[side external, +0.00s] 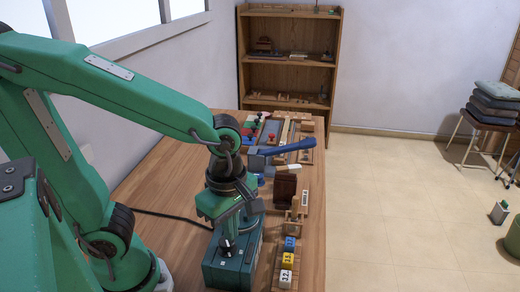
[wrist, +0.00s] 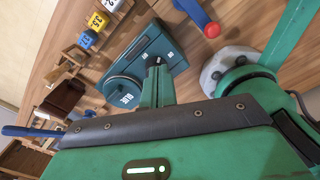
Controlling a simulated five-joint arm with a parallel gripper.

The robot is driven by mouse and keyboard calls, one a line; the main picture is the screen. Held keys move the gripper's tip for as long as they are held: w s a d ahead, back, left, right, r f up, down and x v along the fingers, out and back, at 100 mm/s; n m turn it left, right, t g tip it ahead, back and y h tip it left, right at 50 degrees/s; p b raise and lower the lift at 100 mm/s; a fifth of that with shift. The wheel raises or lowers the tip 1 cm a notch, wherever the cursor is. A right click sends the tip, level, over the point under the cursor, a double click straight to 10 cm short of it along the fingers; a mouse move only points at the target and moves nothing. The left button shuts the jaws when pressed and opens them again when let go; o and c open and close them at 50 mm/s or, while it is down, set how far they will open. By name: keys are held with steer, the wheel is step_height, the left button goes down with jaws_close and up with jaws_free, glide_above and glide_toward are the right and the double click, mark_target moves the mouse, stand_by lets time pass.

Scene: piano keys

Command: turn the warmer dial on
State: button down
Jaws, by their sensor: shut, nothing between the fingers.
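A teal box-shaped warmer (side external: 232,271) stands on the wooden table, below my arm, in the side external view. It also shows in the wrist view (wrist: 168,48), with small white markings and a round teal disc (wrist: 122,92) at its near side. I cannot tell whether that disc is the dial or a plate, nor how the dial is set. My gripper (side external: 227,243) is shut and empty, pointing down at the top of the warmer. In the wrist view my fingertips (wrist: 154,62) overlap the warmer's top; contact is unclear. My arm hides part of the warmer.
Numbered blocks (side external: 288,258) in blue, yellow and white sit on a wooden tray right of the warmer. A brown wooden block (side external: 285,189) and a blue-handled tool (side external: 290,146) lie farther back. A black cable (side external: 170,214) runs to the left. Bare table lies on the left.

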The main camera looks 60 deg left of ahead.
steer(key=shift+w+a+r, duration=0.25)
steer(key=shift+w, duration=0.35)
steer(key=shift+w+a+r, duration=0.2)
steer(key=shift+w, duration=0.35)
steer(key=shift+f, duration=3.5)
steer(key=shift+s+a, duration=0.1)
steer(key=shift+a, duration=0.1)
steer(key=shift+s+d, duration=0.15)
steer(key=shift+s, duration=0.55)
steer(key=shift+w+d, duration=0.1)
steer(key=shift+d, duration=0.35)
step_height(320, 180, up, 6)
